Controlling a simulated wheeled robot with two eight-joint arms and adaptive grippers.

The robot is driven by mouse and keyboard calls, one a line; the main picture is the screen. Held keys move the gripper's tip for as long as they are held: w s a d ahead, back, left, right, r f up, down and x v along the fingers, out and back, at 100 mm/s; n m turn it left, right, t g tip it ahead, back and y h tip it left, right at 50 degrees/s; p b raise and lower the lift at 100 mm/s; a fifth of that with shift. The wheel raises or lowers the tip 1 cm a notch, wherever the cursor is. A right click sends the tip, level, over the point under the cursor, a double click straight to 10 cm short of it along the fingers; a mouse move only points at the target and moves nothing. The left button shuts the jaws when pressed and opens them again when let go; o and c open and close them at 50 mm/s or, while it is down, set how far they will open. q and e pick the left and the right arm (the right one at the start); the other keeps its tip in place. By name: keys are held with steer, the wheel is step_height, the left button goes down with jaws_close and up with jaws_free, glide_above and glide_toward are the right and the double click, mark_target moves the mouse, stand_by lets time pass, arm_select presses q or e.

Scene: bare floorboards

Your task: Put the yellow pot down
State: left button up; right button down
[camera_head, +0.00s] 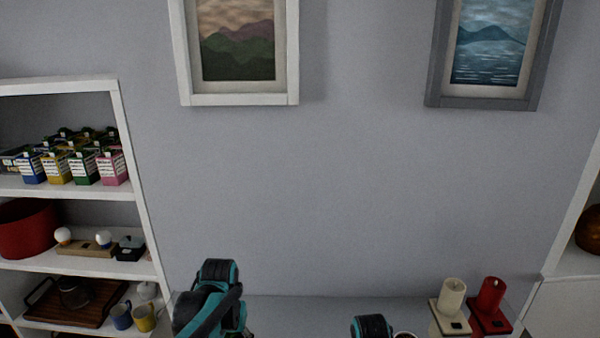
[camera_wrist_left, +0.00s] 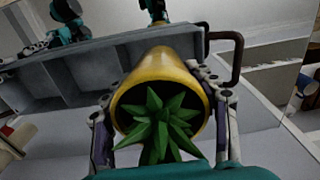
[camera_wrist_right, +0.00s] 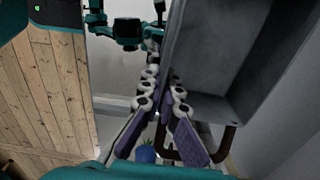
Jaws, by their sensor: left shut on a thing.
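The yellow pot (camera_wrist_left: 160,62) shows in the left wrist view, tilted, with its opening and a spiky green plant (camera_wrist_left: 158,125) facing the camera. My left gripper (camera_wrist_left: 163,130) is shut on the pot, one finger on each side. What lies under the pot is hidden. My right gripper (camera_wrist_right: 165,140) shows in the right wrist view with its purple-padded fingers close to each other beside a grey piece of furniture. I see nothing held there, and its opening is unclear. The head view shows parts of both arms near the bottom edge, but not the yellow pot clearly.
Grey furniture (camera_wrist_left: 85,75) with compartments and a brown handle (camera_wrist_left: 238,50) stands beside the pot. In the head view, a white shelf (camera_head: 75,188) holds cartons and mugs at left. A blue pot (camera_wrist_right: 145,154) lies beyond my right gripper.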

arm_select(q)
steer(key=shift+w+r, duration=0.7)
steer(key=shift+r, duration=0.25)
steer(key=shift+w+f+m, duration=0.15)
steer(key=shift+f+m, duration=0.05)
steer(key=shift+m, duration=0.1)
step_height(320, 180, down, 9)
steer(key=shift+f, duration=0.1)
steer(key=o, duration=1.3)
steer(key=shift+f, duration=0.1)
